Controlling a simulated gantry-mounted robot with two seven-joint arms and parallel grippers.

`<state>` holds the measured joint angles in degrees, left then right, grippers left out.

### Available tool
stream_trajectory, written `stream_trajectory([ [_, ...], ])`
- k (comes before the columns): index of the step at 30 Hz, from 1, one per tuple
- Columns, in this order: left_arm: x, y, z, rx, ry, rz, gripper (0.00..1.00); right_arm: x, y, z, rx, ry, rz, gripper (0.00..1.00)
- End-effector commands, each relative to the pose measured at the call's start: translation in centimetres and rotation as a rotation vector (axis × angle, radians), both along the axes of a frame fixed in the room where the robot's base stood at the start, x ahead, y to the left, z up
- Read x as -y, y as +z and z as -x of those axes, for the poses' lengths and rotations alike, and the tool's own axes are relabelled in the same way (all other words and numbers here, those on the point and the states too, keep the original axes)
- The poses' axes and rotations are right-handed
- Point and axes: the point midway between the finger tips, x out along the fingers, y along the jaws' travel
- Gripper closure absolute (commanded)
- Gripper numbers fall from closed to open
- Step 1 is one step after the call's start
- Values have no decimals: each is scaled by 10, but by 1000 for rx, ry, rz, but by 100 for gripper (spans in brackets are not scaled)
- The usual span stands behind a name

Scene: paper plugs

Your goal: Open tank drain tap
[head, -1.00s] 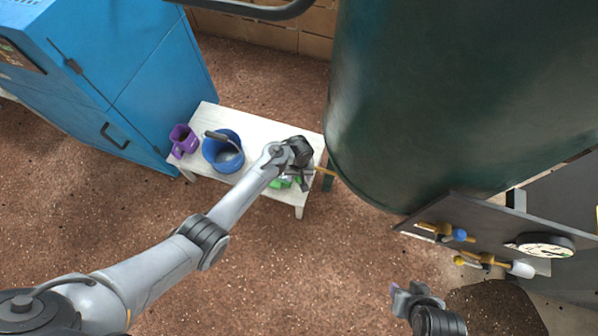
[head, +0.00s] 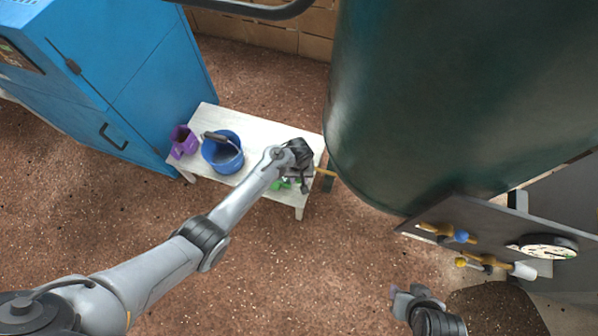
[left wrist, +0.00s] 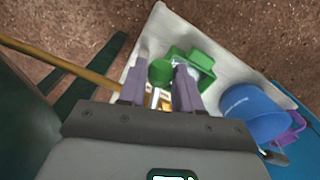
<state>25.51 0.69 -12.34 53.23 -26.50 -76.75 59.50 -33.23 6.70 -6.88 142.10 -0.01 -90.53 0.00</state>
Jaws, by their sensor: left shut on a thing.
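The large dark green tank (head: 430,100) stands at the right of the head view. A brass pipe (head: 325,171) sticks out from its lower left side and also shows in the left wrist view (left wrist: 60,62). My left gripper (head: 303,186) is at the outer end of this pipe, above the white table. In the left wrist view, its two purple-grey fingers (left wrist: 160,85) are shut on a round green tap handle (left wrist: 160,72). The valve body is mostly hidden by the gripper. My right gripper (head: 406,293) is low in the head view, away from the tap; its jaw gap is unclear.
The white table (head: 255,127) holds a blue bucket (head: 226,160), a purple jug (head: 182,141) and a green container (left wrist: 200,62) below the tap. A blue cabinet (head: 130,80) stands left. Brown floor is clear in front.

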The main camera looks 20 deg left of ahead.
Motion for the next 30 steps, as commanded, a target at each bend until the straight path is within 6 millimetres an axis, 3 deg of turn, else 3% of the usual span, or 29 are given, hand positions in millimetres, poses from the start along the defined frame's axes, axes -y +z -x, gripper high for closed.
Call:
stream_trajectory([
  [5,1,0,-1,0,13,0,84,-1,1,0,0,-1,-2,57],
  [18,19,0,-11,-1,261,0,84,0,5,0,-1,1,1,57],
  [30,21,0,-13,0,290,1,84,2,4,0,-1,5,8,57],
])
